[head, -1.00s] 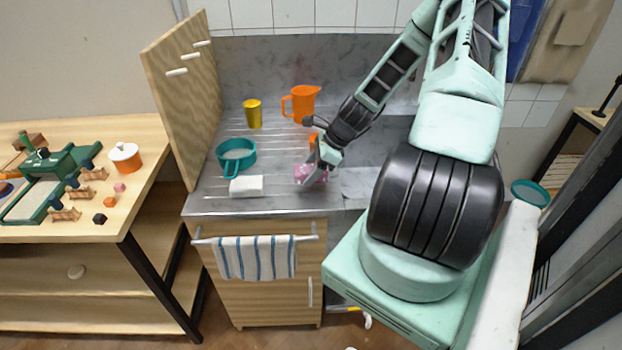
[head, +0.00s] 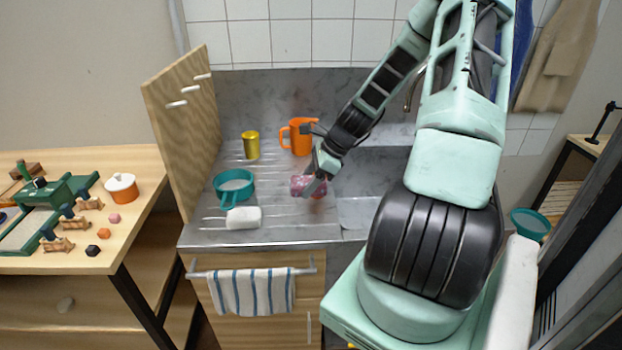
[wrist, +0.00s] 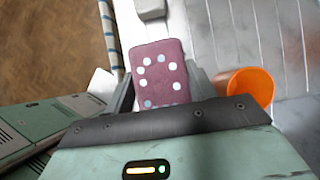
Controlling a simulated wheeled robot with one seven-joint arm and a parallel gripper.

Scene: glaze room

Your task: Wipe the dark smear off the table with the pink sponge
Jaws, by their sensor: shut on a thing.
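The pink sponge (head: 308,186) is a dusky pink block with pale dots, seen at the middle of the grey counter. My gripper (head: 320,175) is shut on it and appears to hold it above the counter, with a faint reddish reflection below. In the wrist view the sponge (wrist: 160,72) sits between the fingers of my gripper (wrist: 160,92), its dotted face toward the camera. I cannot make out a dark smear on the counter or on the wooden table (head: 135,215) at the left.
A white block (head: 243,218), a teal pan (head: 235,188), a yellow cup (head: 251,147) and an orange jug (head: 300,137) stand on the counter (head: 205,238) around my gripper. A wooden board (head: 185,130) rises at its left edge. A striped towel (head: 252,291) hangs in front.

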